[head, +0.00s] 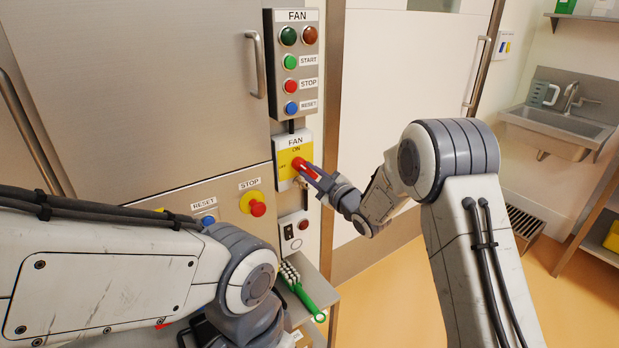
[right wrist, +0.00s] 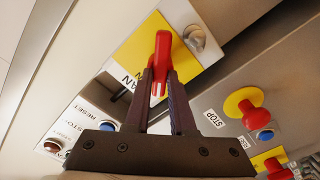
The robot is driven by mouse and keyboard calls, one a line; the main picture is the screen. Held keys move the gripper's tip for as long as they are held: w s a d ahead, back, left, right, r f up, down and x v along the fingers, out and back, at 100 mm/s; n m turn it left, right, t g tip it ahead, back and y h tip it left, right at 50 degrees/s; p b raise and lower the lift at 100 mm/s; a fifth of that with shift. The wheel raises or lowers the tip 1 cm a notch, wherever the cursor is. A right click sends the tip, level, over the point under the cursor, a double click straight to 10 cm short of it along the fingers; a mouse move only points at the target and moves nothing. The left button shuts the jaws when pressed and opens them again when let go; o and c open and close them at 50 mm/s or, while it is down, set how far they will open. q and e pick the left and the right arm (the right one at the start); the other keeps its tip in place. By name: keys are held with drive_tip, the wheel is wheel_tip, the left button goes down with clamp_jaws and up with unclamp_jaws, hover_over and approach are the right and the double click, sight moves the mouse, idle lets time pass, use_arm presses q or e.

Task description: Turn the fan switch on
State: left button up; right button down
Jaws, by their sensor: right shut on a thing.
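The fan switch is a red handle (head: 299,163) on a yellow plate (head: 286,157), in a white box labelled FAN. ON is printed at the top of the plate and OFF at its left. My right gripper (head: 312,176) reaches the handle from the lower right and is shut on it. In the right wrist view the red handle (right wrist: 162,58) stands between the two dark fingers of the right gripper (right wrist: 160,90). The handle's exact angle is hard to tell. My left arm crosses the lower left of the head view; its gripper fingers do not show.
Above the switch is a FAN button panel (head: 291,62) with START, STOP and RESET. A red STOP button (head: 258,208) and a blue RESET button (head: 208,220) sit to the lower left. A green-handled brush (head: 301,292) is below. A sink (head: 560,125) stands at the right.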

drive_tip(key=m, duration=0.3)
drive_tip(key=shift+f+m, duration=0.15)
drive_tip(key=shift+m, duration=0.15)
drive_tip(key=m, duration=0.4)
drive_tip(key=shift+m, duration=0.4)
drive_tip(key=c, duration=0.8)
unclamp_jaws()
drive_tip(key=shift+o, duration=0.2)
drive_tip(key=shift+s+d, duration=0.1)
drive_tip(key=b+v, duration=0.1)
drive_tip(key=v, duration=0.9)
drive_tip(key=shift+b, duration=0.4)
